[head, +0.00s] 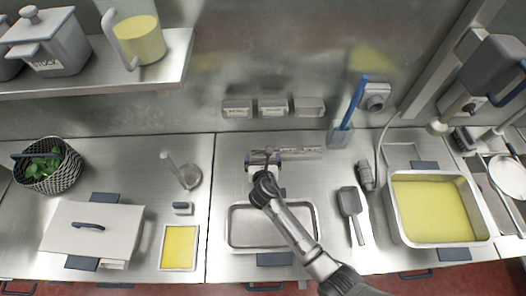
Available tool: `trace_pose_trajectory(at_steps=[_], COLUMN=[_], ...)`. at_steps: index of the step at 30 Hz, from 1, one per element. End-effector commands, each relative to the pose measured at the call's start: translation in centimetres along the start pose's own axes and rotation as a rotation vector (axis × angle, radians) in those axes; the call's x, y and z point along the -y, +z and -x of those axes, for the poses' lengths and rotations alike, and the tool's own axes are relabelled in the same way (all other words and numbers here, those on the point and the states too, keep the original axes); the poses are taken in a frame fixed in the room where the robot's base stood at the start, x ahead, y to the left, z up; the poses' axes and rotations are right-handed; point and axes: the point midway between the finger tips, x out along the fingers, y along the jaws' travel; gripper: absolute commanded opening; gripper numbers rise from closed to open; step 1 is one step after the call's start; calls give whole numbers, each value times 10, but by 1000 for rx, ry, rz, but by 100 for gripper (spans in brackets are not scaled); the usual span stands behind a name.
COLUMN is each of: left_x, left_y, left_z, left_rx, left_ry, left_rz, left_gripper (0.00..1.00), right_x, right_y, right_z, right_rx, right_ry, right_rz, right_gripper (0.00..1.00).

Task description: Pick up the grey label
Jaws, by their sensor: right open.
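Three small grey blocks sit side by side on the steel back wall: a left one (237,108), a middle one (273,106) and a right one (309,107). The left and middle ones show pale faces with marks too small to read. I cannot tell which of them, if any, is the grey label. My right gripper (264,158) is open over the counter, below the blocks and apart from them. It appears empty. My left gripper is out of view.
A steel tray (236,228) lies under my right arm. A yellow-filled pan (435,210), grey scoop (350,205) and blue-handled spatula (346,125) are to the right. A basket (62,178), white lidded box (70,240) and yellow-filled tray (179,247) are left. A shelf (120,75) overhangs upper left.

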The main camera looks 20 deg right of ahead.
Motion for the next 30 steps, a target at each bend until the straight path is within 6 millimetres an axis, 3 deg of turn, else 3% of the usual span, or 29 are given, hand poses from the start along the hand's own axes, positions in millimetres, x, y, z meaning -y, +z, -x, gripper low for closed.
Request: trace_pose_trajectory(at_steps=[7,18,28,30], left_x=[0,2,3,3], left_y=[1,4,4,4], left_z=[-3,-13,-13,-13], left_rx=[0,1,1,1], left_ry=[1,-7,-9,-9], left_rz=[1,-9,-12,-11], left_gripper=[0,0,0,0], right_x=[1,4,4,4], right_y=[-1,-4,-3,-3], right_z=[-13,-55,-59,-59], right_rx=[0,0,0,0], right_ry=[0,0,0,0], right_rz=[-1,-2,-2,-2], right_gripper=[100,100,100,94])
